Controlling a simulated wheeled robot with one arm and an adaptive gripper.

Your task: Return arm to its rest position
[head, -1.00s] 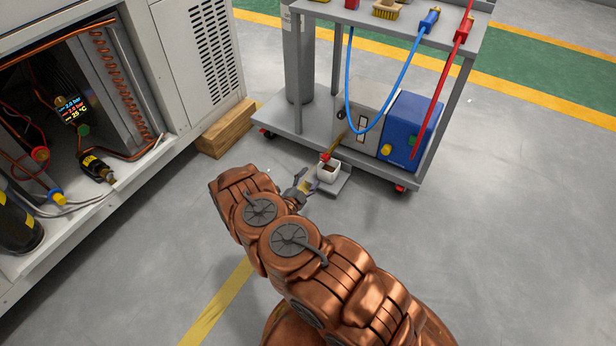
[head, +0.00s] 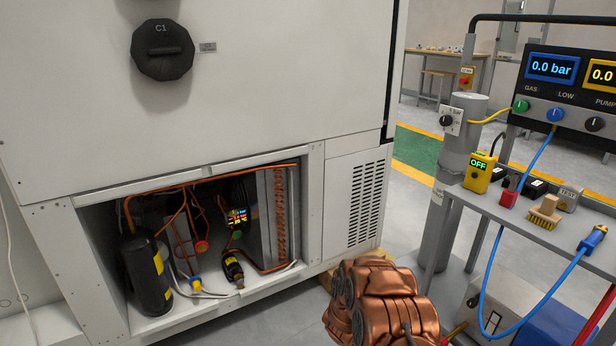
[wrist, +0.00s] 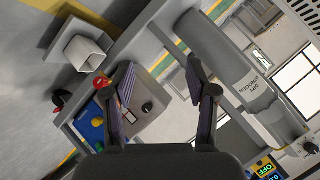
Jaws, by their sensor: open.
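My copper arm (head: 385,300) shows at the bottom of the head view, right of centre, in front of the white cabinet (head: 190,75) and its vented panel. My gripper is out of sight in the head view. In the wrist view my gripper (wrist: 160,82) is open, its two dark fingers wide apart, with nothing between them that it holds. Beyond the fingers lie the grey cart's frame and the grey nitrogen cylinder (wrist: 250,95).
The cart (head: 540,232) stands at the right with a brush (head: 545,212), a yellow OFF device (head: 479,172) and hoses. A gauge panel (head: 570,85) is above it. The cabinet's open bay holds copper pipes and a black canister (head: 146,275). A white square cup (wrist: 85,52) shows in the wrist view.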

